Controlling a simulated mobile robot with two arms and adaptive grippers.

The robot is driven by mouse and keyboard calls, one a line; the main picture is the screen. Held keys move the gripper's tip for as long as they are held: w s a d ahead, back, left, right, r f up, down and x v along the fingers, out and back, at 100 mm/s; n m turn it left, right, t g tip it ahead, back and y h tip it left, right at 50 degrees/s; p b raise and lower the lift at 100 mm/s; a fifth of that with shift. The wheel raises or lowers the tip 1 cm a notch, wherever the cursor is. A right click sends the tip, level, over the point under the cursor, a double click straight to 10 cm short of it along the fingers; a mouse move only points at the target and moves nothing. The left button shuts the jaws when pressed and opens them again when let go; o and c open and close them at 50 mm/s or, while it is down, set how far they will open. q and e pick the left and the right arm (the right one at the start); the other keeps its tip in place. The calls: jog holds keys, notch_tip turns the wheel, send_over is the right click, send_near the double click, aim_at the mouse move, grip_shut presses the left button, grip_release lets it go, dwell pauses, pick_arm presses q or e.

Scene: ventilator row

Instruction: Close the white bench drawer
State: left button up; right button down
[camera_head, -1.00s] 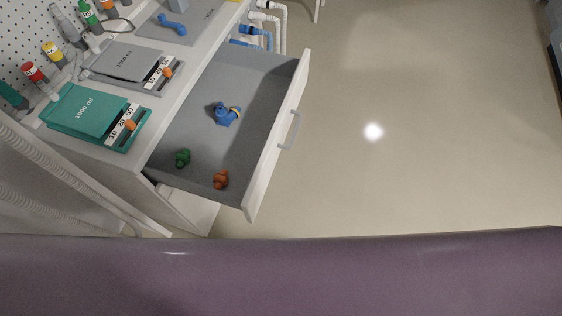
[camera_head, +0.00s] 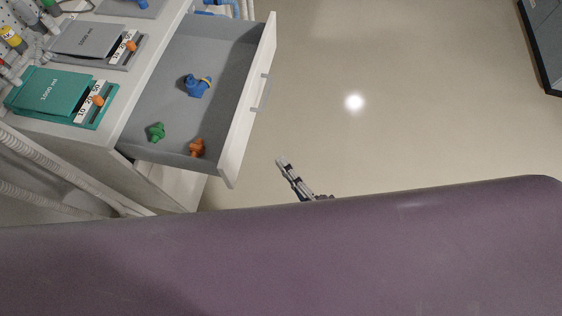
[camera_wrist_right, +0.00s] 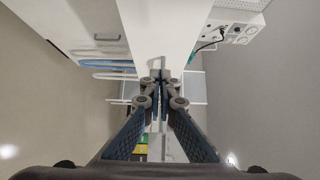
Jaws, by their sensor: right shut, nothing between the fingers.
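The white bench drawer (camera_head: 236,120) is pulled out from the white bench in the head view, with its grey inside showing. Its grey bar handle (camera_head: 262,92) is on the outer face of the front panel. Inside lie a blue fitting (camera_head: 197,87), a green fitting (camera_head: 157,131) and an orange fitting (camera_head: 197,147). My right gripper (camera_head: 282,163) is shut and empty, to the right of the drawer front's near end and apart from it in the picture. In the wrist view its fingertips (camera_wrist_right: 160,78) meet before a white panel (camera_wrist_right: 160,28); contact cannot be told. My left gripper is not in view.
The bench top holds a teal 1000 ml unit (camera_head: 60,92) and a grey one (camera_head: 88,42). Corrugated hoses run at the lower left. Open beige floor (camera_head: 400,110) lies right of the drawer. A dark-edged object (camera_head: 545,45) stands at the far right.

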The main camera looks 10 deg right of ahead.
aim_at(245, 130)
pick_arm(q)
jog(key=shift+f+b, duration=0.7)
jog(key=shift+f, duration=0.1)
pick_arm(e)
jog(key=shift+w+a, duration=1.8)
jog(key=shift+w, duration=0.2)
jog(key=shift+w+a, duration=1.8)
jog(key=shift+w, duration=0.15)
